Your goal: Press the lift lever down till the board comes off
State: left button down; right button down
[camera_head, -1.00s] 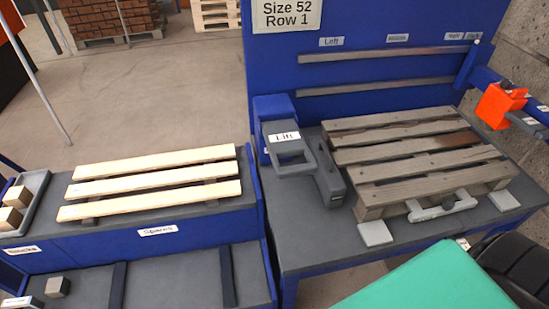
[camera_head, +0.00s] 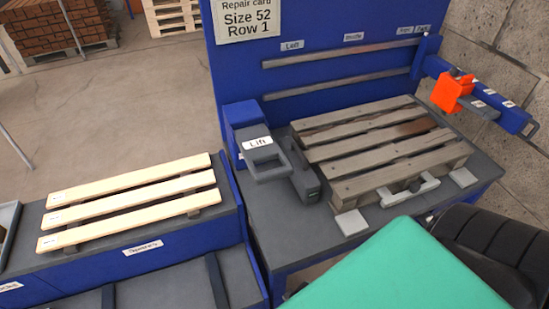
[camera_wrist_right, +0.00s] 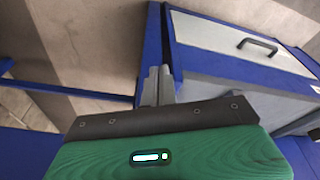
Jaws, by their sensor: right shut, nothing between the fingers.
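The grey lift lever (camera_head: 268,171), with a white "Lift" label, sticks out from a blue post (camera_head: 240,114) at the left of the bench. A dark grey block (camera_head: 299,175) sits just right of it. The weathered grey pallet (camera_head: 385,150) lies on the bench, its boards in place and one with a dark brown patch. My right gripper (camera_wrist_right: 155,84) shows in the right wrist view, shut and empty, apart from anything. The head view shows neither gripper, and nothing touches the lever there.
A lower bench at left holds pale new boards (camera_head: 135,201). An orange clamp (camera_head: 453,92) sits on a blue arm at the right. Light grey pads (camera_head: 351,223) lie by the pallet's front. The wrist view shows a blue cabinet with a dark handle (camera_wrist_right: 258,45).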

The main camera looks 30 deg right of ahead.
jog(key=w+r+t+p, duration=0.1)
jog(key=w+r+p, duration=0.2)
jog(key=r, duration=2.4)
jog(key=w+a+r+y, duration=0.2)
jog(key=w+a+r, duration=0.1)
jog(key=w+r, duration=1.1)
jog(key=w+d+r+m+h, duration=0.1)
jog(key=d+r+m, duration=0.1)
jog(key=d+r, duration=0.3)
jog(key=w+d+r+m+h, duration=0.1)
jog(key=w+d+r+m, duration=0.1)
jog(key=d+r, duration=0.4)
notch_tip(320, 180, up, 5)
jog(key=shift+r+m+g+h, duration=0.1)
jog(key=shift+m+g+h, duration=0.2)
jog(key=shift+m+h, duration=0.15)
jog(key=shift+p, duration=0.3)
